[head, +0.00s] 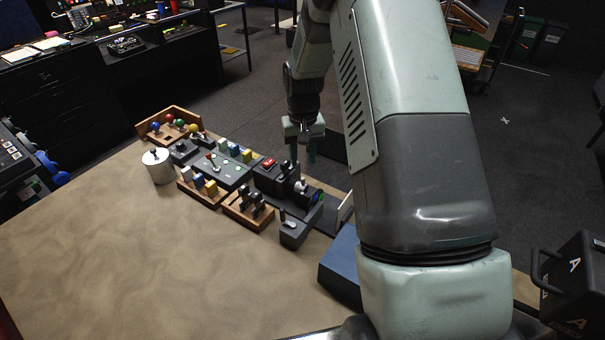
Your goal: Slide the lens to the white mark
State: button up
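A black device (277,182) with a red button on top stands on the right part of the table. A dark round part with a blue-green face, which looks like the lens (317,197), sits at its right end. A pale knob or lever (301,186) shows beside it. The white mark is too small to make out.
Left of the device are a dark panel with levers (222,171), wooden trays of coloured blocks (203,189), a rack of coloured balls (169,122) and a white cylinder (158,168). A small grey box (294,231) stands in front. The table's (120,255) near left is bare.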

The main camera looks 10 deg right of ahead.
aim_at(303, 178)
notch_tip(303, 178, down, 7)
jog(key=shift+f, duration=0.1)
dwell(0.3)
grip_shut()
